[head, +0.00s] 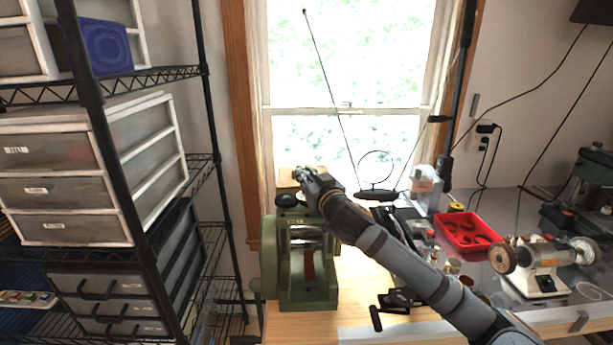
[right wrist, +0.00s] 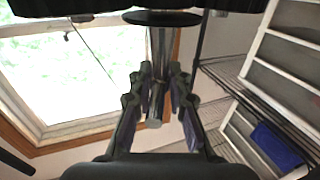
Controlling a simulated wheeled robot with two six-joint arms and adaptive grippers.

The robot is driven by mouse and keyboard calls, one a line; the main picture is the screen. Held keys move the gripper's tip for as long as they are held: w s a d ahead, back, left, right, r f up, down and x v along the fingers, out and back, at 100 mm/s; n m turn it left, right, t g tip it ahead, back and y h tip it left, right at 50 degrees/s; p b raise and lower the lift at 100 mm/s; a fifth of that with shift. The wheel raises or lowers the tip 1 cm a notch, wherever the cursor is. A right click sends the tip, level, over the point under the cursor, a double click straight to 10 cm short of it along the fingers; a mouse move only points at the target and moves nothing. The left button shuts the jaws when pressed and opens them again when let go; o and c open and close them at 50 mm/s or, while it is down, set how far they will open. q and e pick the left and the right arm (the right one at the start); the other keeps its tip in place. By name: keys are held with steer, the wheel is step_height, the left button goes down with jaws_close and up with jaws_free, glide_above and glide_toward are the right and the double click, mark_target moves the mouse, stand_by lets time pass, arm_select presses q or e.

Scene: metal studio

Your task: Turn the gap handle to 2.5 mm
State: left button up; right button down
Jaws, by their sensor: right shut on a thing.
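The green rolling mill (head: 270,268) stands on the wooden bench in the head view, with its rollers showing at the front. Black round parts (head: 286,200) sit on its top. My right gripper (head: 303,177) is at the top of the mill. In the right wrist view its two fingers (right wrist: 160,85) are shut on a shiny metal bar, the gap handle (right wrist: 160,48), whose round end sticks out between them. A dark disc (right wrist: 162,18) lies beyond the bar. My gripper hides part of the mill's top in the head view. I cannot read any gap scale. My left gripper is out of view.
A black wire rack (head: 205,180) with drawer units stands close on the left. A red tray (head: 466,232) and a bench grinder (head: 540,262) are to the right. A loose black T-shaped tool (head: 377,318) lies at the bench front. A window is behind.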

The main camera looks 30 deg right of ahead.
steer(key=shift+m+h, duration=0.3)
steer(key=shift+h, duration=0.2)
steer(key=shift+a+m+g+h+b, duration=0.1)
steer(key=shift+m+g+h+b, duration=0.35)
steer(key=shift+m+h, duration=0.55)
steer(key=m+g+h, duration=0.1)
steer(key=h, duration=0.1)
steer(key=m+g+h+b, duration=0.1)
steer(key=h, duration=0.1)
steer(key=shift+f, duration=0.2)
steer(key=m+g+h+b, duration=0.3)
steer(key=b, duration=0.1)
steer(key=shift+m+g+h, duration=0.3)
steer(key=shift+g+h, duration=0.05)
steer(key=shift+h, duration=0.05)
steer(key=m+g+h+b, duration=0.1)
steer(key=m+g, duration=0.1)
steer(key=shift+r+g+h+b, duration=0.1)
steer(key=shift+g+h+b, duration=0.3)
steer(key=shift+r+m+g+h+b, duration=0.15)
steer(key=shift+m+g+h+b, duration=0.4)
steer(key=shift+m+g, duration=0.5)
steer(key=shift+g, duration=0.25)
steer(key=c, duration=1.2)
jaws_free()
steer(key=shift+r, duration=0.1)
